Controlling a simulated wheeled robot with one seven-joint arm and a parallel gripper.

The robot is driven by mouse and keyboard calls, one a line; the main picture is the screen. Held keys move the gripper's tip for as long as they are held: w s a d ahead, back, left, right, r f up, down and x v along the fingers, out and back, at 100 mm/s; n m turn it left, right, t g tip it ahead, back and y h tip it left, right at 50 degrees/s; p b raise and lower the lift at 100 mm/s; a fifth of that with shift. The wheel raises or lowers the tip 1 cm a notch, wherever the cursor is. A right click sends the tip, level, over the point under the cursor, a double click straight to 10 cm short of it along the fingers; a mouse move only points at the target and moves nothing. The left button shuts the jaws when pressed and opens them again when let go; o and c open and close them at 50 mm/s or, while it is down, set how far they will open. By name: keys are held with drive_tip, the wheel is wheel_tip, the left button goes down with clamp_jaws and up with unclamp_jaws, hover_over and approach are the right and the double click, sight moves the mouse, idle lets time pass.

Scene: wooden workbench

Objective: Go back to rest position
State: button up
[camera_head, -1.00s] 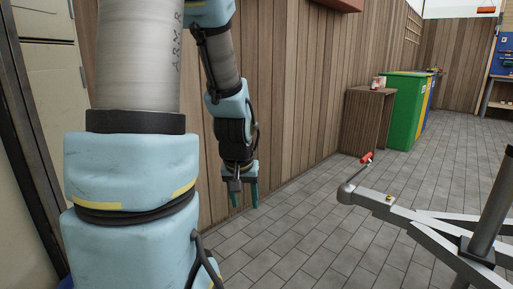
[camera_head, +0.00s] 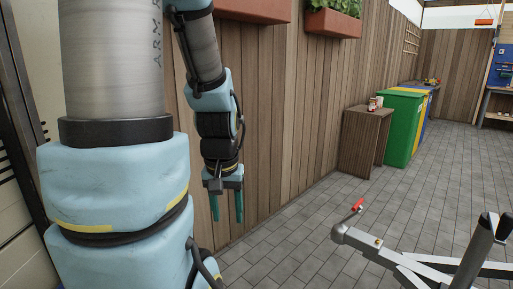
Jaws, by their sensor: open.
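My gripper (camera_head: 227,208) hangs at the end of my arm, left of the picture's middle. Its two green fingers point down and stand apart, with nothing between them. The gripper is in front of the wooden plank wall and above the grey paved floor. My large blue and grey arm link fills the left side of the view. No workbench shows near the gripper.
A wooden cabinet (camera_head: 362,143) with small cans (camera_head: 375,103) on top stands by the wall. A green bin (camera_head: 402,125) is beside it. Planters (camera_head: 333,22) hang on the wall.

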wheel_tip(320, 180, up, 15)
drive_tip(key=p, duration=1.2)
drive_tip(key=shift+f, duration=0.15)
